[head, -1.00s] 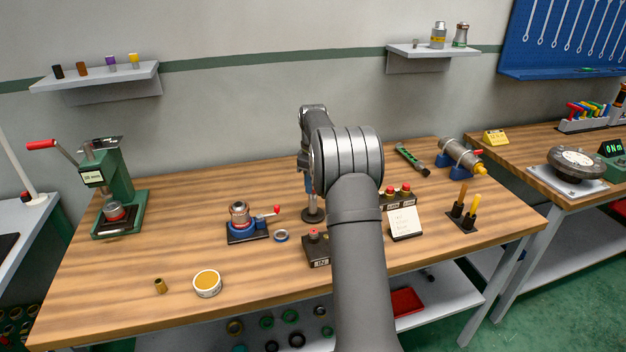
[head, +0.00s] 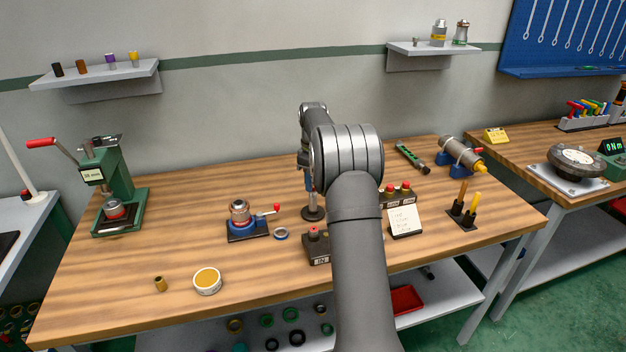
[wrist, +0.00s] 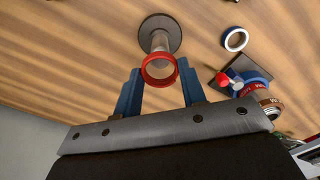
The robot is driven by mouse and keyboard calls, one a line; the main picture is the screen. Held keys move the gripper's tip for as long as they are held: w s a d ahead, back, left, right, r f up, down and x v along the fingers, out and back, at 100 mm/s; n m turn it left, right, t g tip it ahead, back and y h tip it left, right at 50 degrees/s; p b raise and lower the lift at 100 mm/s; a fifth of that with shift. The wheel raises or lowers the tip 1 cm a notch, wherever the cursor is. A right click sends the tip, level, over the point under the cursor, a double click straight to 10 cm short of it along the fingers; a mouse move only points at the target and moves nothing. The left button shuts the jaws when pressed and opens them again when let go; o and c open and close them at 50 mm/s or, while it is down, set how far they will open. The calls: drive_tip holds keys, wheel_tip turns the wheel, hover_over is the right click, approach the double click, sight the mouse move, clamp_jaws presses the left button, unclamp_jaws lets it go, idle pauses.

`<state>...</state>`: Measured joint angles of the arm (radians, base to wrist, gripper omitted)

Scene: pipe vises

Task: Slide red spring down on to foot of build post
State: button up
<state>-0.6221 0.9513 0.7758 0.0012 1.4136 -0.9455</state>
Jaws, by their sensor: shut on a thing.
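The red spring (wrist: 160,84) shows as a red ring in the wrist view, between the blue fingers of my gripper (wrist: 159,70). My gripper is shut on it. The pale build post (wrist: 157,42) is seen end-on and lines up with the ring's opening. I cannot tell for sure whether the ring is around the post or just off its end. The post's dark round foot (wrist: 173,32) lies on the bench beyond the ring, apart from it. In the head view the foot (head: 312,213) shows, but my arm hides most of the post and the spring.
A dark box with a red button (head: 317,246) stands in front of the foot. A note card (head: 405,220) stands to the right. The bench's left front is mostly clear.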

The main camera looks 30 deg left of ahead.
sight(313, 200)
drive_tip(key=shift+f, duration=4.15)
drive_tip(key=o, duration=1)
wheel_tip(313, 200, up, 17)
drive_tip(key=shift+r, duration=0.2)
drive_tip(key=shift+f, duration=0.1)
wheel_tip(313, 200, down, 17)
drive_tip(key=shift+f, duration=0.1)
